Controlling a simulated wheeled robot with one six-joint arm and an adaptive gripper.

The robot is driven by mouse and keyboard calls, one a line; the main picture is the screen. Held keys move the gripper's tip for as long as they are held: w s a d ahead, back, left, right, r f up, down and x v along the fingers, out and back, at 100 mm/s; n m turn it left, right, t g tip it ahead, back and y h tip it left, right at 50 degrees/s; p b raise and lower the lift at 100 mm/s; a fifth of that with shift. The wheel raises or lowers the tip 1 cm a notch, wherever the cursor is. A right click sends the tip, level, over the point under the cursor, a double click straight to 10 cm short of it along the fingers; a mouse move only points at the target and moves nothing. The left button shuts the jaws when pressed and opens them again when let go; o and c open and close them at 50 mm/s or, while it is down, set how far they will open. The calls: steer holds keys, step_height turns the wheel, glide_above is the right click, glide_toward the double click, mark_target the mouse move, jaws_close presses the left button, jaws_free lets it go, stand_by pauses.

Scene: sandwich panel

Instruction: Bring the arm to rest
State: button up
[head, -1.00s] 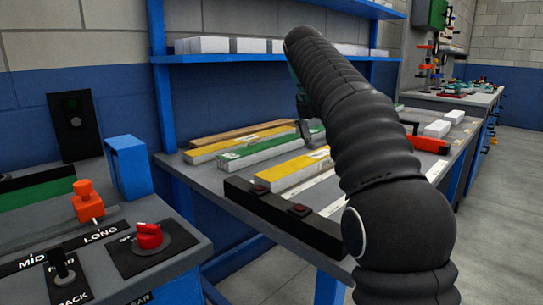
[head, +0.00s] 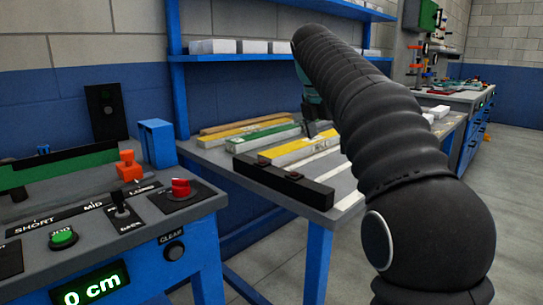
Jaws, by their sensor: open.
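My arm, in a ribbed black sleeve, rises from the lower right of the head view and bends over the workbench. My gripper (head: 312,112) shows only in part at the arm's far end, above the long strips on the bench. It is open, and nothing shows held in it. The arm hides part of the gripper and the right part of the bench.
The workbench (head: 225,160) carries yellow and green strips (head: 262,139) and a black bar (head: 285,182) along its near edge. A blue shelf (head: 240,58) with white boxes is above. A control panel (head: 140,205) with a red knob (head: 181,188) stands at left. Floor at right is clear.

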steer(key=s+d+f+m+y, duration=0.1)
steer(key=s+f+m, duration=0.7)
steer(key=s, duration=0.3)
steer(key=s+f+m+t+y, duration=0.1)
steer(key=s+f+m, duration=0.6)
steer(key=s, duration=0.4)
steer(key=s+d+f+m+t, duration=0.1)
steer(key=s+f+m, duration=0.7)
steer(key=s+m, duration=0.2)
steer(key=shift+s+d+f+y, duration=0.35)
steer(key=shift+s+y, duration=0.05)
steer(key=shift+s, duration=0.05)
